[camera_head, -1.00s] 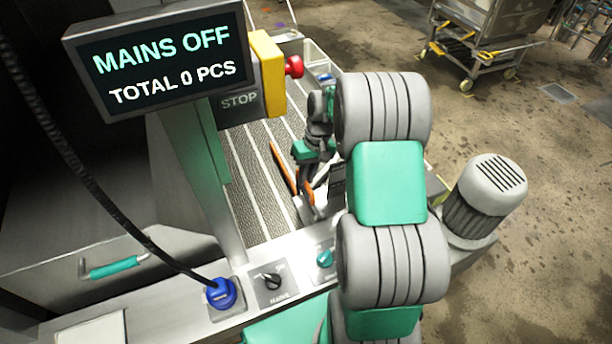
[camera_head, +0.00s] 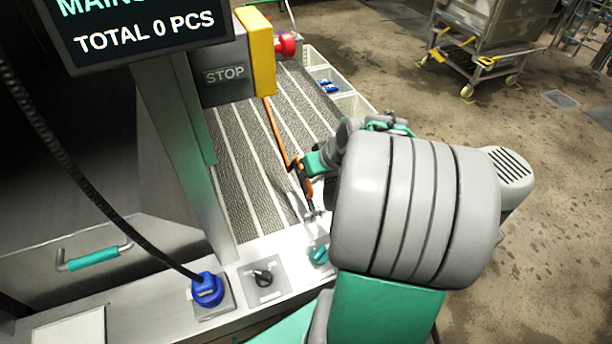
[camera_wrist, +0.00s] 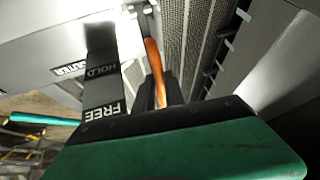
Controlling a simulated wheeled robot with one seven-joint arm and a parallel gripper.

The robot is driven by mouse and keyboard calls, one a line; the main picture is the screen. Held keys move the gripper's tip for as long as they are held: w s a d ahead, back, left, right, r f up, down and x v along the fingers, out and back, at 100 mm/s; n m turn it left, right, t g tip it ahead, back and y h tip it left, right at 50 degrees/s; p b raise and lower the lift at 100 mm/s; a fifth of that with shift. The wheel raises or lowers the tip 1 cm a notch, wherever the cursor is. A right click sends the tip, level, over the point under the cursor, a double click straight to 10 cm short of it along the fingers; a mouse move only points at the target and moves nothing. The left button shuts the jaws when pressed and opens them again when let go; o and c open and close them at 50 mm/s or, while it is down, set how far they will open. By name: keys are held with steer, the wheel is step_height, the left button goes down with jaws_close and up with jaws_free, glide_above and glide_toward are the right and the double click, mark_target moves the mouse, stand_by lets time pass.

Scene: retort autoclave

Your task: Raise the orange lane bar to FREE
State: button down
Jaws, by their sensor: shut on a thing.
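The orange lane bar (camera_head: 279,140) shows in the head view as a thin bar slanting over the ribbed conveyor, its near end at my gripper. In the wrist view the orange bar (camera_wrist: 153,66) runs down between my dark fingers. My gripper (camera_head: 306,186) is shut on the bar; in the wrist view its fingers (camera_wrist: 160,92) flank the bar. A dark plate with the words HOLD and FREE (camera_wrist: 104,95) stands left of the bar, FREE nearer to my gripper's body. My arm hides part of the conveyor's right side.
The MAINS OFF screen (camera_head: 140,30) and yellow stop box (camera_head: 257,50) with a red button (camera_head: 285,44) stand at upper left. A blue plug (camera_head: 207,289), a black knob (camera_head: 263,278) and a teal knob (camera_head: 319,255) are on the front panel. White bins (camera_head: 352,106) line the conveyor's right.

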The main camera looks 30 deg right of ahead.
steer(key=shift+r, duration=0.15)
stand_by(0.3)
steer(key=c, duration=1.4)
jaws_free()
steer(key=shift+s, duration=0.15)
steer(key=a+v, duration=0.1)
steer(key=v, duration=0.6)
steer(key=shift+s+d+r, duration=0.25)
steer(key=shift+s+d, duration=0.1)
steer(key=shift+d, duration=0.1)
